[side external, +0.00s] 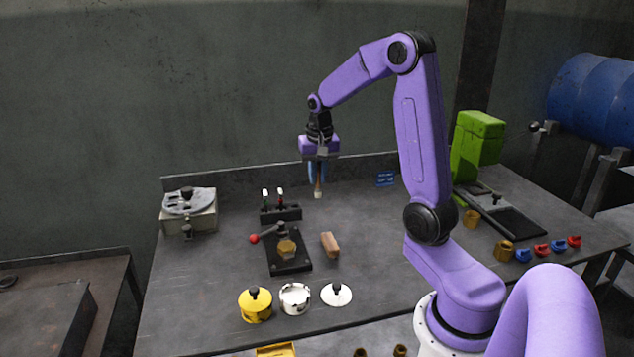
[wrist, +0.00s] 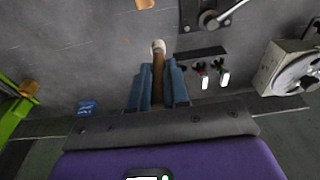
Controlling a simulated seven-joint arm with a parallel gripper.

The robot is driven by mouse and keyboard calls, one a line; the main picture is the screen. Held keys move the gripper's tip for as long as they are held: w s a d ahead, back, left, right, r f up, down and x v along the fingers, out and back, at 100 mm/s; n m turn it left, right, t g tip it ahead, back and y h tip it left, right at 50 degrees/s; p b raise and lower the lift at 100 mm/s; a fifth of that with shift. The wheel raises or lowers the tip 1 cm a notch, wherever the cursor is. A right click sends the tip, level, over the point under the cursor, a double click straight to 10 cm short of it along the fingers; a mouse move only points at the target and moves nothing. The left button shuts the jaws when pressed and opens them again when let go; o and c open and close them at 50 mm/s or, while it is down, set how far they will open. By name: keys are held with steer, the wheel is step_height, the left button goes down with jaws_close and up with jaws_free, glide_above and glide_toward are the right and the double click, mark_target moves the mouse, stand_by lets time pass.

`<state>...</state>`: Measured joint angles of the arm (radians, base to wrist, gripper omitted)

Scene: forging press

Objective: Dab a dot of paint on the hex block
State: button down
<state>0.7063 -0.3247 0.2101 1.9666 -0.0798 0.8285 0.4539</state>
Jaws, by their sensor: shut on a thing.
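The hex block, a brass-coloured piece (side external: 286,248), sits on a black clamp fixture (side external: 290,266) with a red-knobbed lever, in the middle of the table. My gripper (side external: 318,172) is shut on a brush with a brown handle and a pale tip (side external: 318,194). It holds the brush tip-down above the table, behind and to the right of the hex block and apart from it. In the wrist view the brush (wrist: 158,62) points away between the blue fingers (wrist: 158,92). There the fixture (wrist: 208,14) is cut by the top edge and the hex block is not seen.
A wooden block (side external: 330,245) lies right of the fixture. A small black rack (side external: 281,213) with upright tools stands behind it. A yellow pot (side external: 255,305), a white pot (side external: 295,298) and a white knobbed lid (side external: 336,294) are in front. A grey dial device (side external: 188,210) is at left.

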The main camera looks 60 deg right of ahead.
steer(key=s+a+f+g+y, duration=0.1)
steer(key=s+a+f+g, duration=0.15)
steer(key=a, duration=0.95)
steer(key=s+a+f+g, duration=0.1)
steer(key=s+a+f, duration=0.15)
steer(key=a, duration=0.85)
steer(key=shift+x, duration=2.8)
steer(key=shift+w+a+f, duration=0.15)
steer(key=shift+a+f, duration=0.05)
steer(key=shift+f, duration=0.5)
steer(key=s+v, duration=0.1)
steer(key=v, duration=0.6)
steer(key=shift+s+d+r, duration=0.1)
steer(key=shift+s, duration=0.05)
